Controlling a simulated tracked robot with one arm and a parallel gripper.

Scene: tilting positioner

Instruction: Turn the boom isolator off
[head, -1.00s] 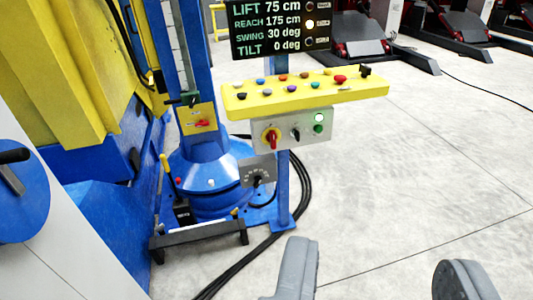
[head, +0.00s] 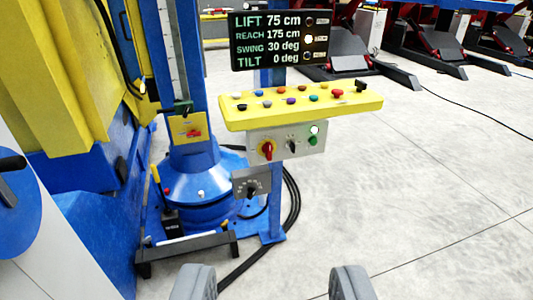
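Two switches with red handles show, and I cannot read a label naming either as the boom isolator. The other is a small red handle (head: 193,133) on a yellow plate on the blue column. My gripper (head: 272,284) shows at the bottom edge as two grey fingers, wide apart with nothing between them. It is well below and in front of both switches in the picture, touching neither.
A display (head: 279,40) reads lift 75 cm, reach 175 cm, swing 30 deg, tilt 0 deg. The yellow desk (head: 300,105) carries several coloured buttons. A grey dial plate (head: 251,184) sits below. Black cables (head: 291,205) lie on the floor.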

